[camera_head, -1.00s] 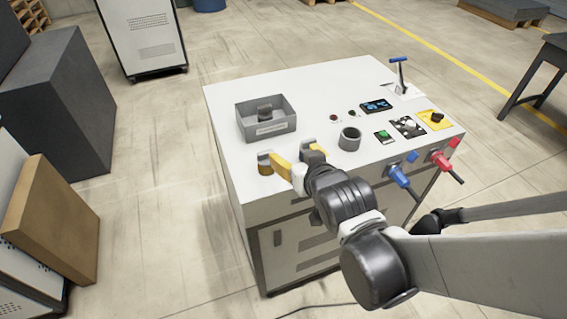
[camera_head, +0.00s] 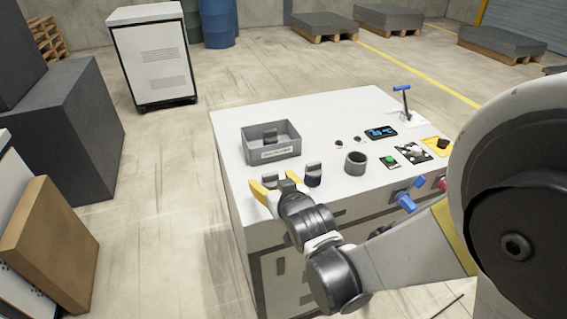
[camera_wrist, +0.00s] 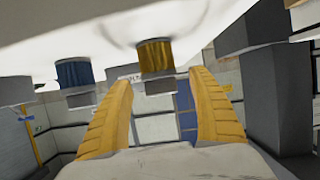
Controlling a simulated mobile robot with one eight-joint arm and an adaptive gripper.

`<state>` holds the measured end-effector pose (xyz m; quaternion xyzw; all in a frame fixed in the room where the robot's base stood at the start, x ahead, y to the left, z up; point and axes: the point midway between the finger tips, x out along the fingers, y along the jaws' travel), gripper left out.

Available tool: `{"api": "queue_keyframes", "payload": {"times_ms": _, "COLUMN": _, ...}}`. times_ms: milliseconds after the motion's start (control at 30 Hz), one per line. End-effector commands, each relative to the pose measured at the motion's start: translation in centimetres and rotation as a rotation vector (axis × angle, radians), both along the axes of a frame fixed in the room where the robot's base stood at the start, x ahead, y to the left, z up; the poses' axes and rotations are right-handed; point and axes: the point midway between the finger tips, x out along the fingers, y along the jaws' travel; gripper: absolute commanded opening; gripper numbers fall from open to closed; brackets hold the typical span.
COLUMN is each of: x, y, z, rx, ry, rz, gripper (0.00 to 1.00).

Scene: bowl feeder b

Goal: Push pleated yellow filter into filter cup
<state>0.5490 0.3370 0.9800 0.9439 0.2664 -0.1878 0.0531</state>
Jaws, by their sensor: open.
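The pleated yellow filter (camera_wrist: 155,55) shows upside down in the wrist view, standing on the white top with a grey cap. My gripper (camera_wrist: 163,82) is open, with one yellow finger on each side of the filter's line. I cannot tell whether either finger touches it. In the head view, my gripper (camera_head: 273,187) is at the near left of the worktop and mostly hides the filter. The filter cup (camera_head: 356,163), a dark open ring, stands to the right on the worktop.
A blue filter (camera_wrist: 73,73) stands beside the yellow one; it looks dark in the head view (camera_head: 313,176). A grey bin (camera_head: 271,150) with a dark part inside is behind. The worktop (camera_head: 225,125) carries buttons, a display and a blue-handled lever (camera_head: 403,95) at right.

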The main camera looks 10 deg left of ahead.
Motion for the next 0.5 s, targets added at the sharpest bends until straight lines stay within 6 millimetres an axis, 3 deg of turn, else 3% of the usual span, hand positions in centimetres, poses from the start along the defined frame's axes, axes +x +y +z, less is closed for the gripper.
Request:
{"api": "queue_keyframes", "payload": {"times_ms": 100, "x": 1.21, "y": 0.72, "z": -0.65, "rx": 0.0, "ry": 0.0, "rz": 0.0, "gripper": 0.7}}
{"api": "queue_keyframes", "payload": {"times_ms": 300, "x": 1.31, "y": 0.78, "z": -0.49, "rx": 0.0, "ry": 0.0, "rz": 0.0, "gripper": 0.7}}
{"api": "queue_keyframes", "payload": {"times_ms": 367, "x": 1.3, "y": 0.78, "z": -0.48, "rx": 0.0, "ry": 0.0, "rz": 0.0, "gripper": 0.55}}
{"api": "queue_keyframes", "payload": {"times_ms": 500, "x": 1.28, "y": 0.78, "z": -0.48, "rx": 0.0, "ry": 0.0, "rz": 0.0, "gripper": 0.13}}
